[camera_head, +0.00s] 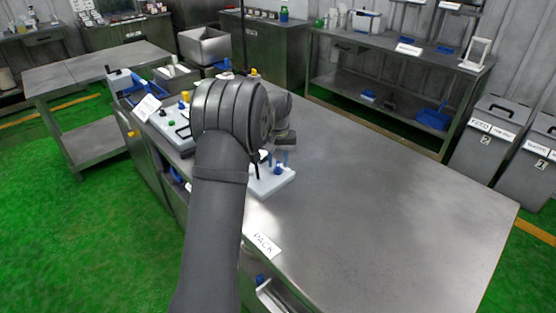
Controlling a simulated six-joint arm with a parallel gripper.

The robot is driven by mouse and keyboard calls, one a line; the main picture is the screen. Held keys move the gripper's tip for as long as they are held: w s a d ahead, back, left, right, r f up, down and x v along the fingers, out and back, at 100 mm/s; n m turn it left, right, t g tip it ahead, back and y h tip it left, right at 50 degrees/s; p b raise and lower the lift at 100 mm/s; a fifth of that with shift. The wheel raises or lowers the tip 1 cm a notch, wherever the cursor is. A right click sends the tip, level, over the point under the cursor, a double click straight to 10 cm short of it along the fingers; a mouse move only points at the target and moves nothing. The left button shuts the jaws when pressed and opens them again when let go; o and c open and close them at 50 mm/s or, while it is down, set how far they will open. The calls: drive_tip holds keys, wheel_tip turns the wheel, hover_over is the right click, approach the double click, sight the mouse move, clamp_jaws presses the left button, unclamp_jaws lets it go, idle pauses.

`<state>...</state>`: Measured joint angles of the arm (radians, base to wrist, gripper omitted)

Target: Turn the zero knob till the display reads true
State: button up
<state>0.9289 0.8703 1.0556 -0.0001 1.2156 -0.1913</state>
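My arm reaches over the bench, and its large dark joint covers much of the work area. My gripper (263,165) is partly hidden behind that joint and points down over a small white board (283,183). I cannot tell whether it is open or shut. A small blue knob-like part (277,170) shows on the board, close to the gripper. I cannot tell whether they touch, or whether this is the zero knob. No display or reading can be made out. A white panel (170,121) with yellow, green and black parts stands left of my arm.
The steel bench (390,215) is clear to the right of the white board. A label reading PACK (266,246) lies near its front edge. Another steel table (95,68) stands at left.

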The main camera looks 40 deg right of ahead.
sight(278, 163)
drive_tip(key=shift+c, duration=0.4)
clamp_jaws()
drive_tip(key=shift+m, duration=0.8)
drive_tip(key=shift+o, duration=0.4)
unclamp_jaws()
drive_tip(key=shift+r, duration=0.1)
wheel_tip(278, 163, up, 17)
drive_tip(key=shift+r, duration=0.2)
